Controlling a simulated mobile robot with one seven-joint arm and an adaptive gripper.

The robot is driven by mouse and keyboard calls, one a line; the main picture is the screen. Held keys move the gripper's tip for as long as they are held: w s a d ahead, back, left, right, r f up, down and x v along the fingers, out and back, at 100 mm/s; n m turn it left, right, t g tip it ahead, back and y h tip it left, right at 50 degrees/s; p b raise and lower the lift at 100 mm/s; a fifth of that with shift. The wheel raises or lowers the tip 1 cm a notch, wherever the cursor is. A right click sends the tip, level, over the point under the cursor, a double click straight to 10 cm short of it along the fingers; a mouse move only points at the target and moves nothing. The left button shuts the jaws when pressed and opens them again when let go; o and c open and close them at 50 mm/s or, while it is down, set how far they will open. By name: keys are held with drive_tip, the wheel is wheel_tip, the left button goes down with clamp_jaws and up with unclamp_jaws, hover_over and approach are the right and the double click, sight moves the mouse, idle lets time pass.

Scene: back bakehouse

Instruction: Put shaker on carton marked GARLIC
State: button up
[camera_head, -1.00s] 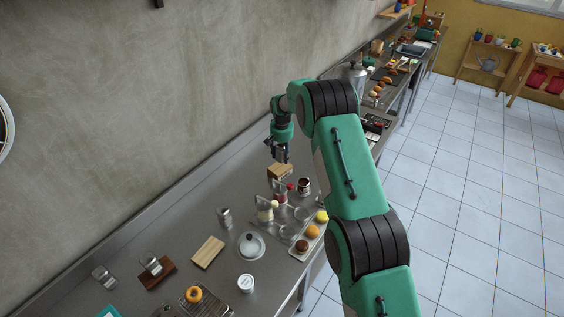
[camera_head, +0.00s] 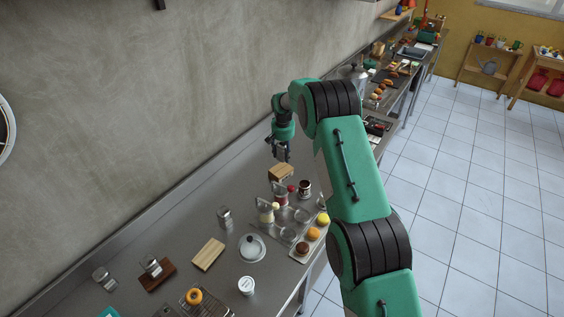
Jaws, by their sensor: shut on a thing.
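My gripper (camera_head: 282,154) is at the far part of the steel counter, near the wall. It is shut on a small greyish thing, mostly hidden by the fingers, which I take to be the shaker. Just below it in the picture is a tan box-shaped thing (camera_head: 281,174), perhaps a carton. No GARLIC marking is legible at this size. I cannot tell whether the held thing touches the box. Other metal-topped shakers stand nearer: one alone (camera_head: 225,218), one on a dark brown board (camera_head: 158,277), and one at the left (camera_head: 102,277).
A domed lid (camera_head: 252,246), light board (camera_head: 208,253) and white tub (camera_head: 246,285) are nearer. Counter by the wall is bare.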

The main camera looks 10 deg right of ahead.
drive_tip(key=shift+w+d+r+g+p, duration=0.15)
drive_tip(key=shift+w+d+g+p, duration=0.2)
drive_tip(key=shift+w+d, duration=0.6)
drive_tip(key=shift+s, duration=0.1)
drive_tip(key=p, duration=0.1)
hover_over(287, 170)
drive_tip(key=shift+s+a+f, duration=0.1)
drive_tip(key=shift+f, duration=1.4)
drive_tip(key=shift+s+a+f, duration=0.1)
drive_tip(key=shift+f, duration=1.35)
drive_tip(key=shift+f, duration=0.1)
drive_tip(key=shift+f+p, duration=0.35)
drive_tip(key=shift+f, duration=1.7)
drive_tip(key=shift+f, duration=0.1)
drive_tip(key=o, duration=1.4)
drive_tip(key=shift+r, duration=0.2)
